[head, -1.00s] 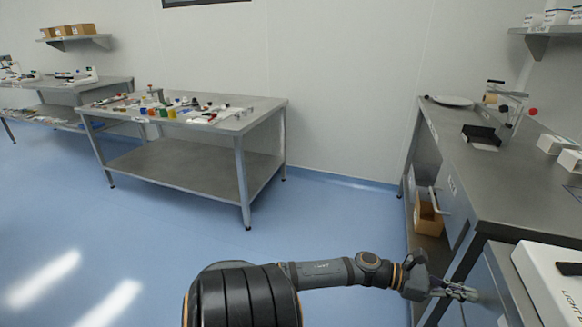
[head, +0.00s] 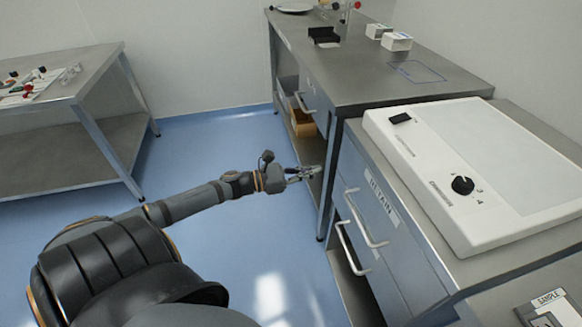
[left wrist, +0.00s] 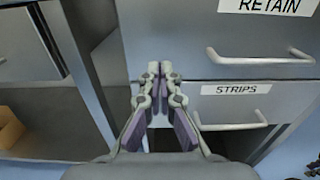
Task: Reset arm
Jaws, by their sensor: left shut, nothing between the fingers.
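My left arm comes in from the left in the head view, stretched out over the blue floor. Its gripper (head: 305,173) is shut and empty, in front of the benches and left of the drawer cabinet. In the left wrist view the gripper (left wrist: 160,72) has its fingertips together, before the drawer fronts. The drawer labelled RETAIN (head: 370,205) also shows in the left wrist view (left wrist: 270,35), above a drawer labelled STRIPS (left wrist: 215,98). Both drawers look closed. My right gripper is not in view.
A white device with a black knob (head: 462,186) sits on the cabinet top. The bench behind (head: 350,80) holds white boxes (head: 396,42) and a black tray (head: 323,35). A cardboard box (head: 303,124) is on its lower shelf. Another steel table (head: 95,75) stands left. Floor between is clear.

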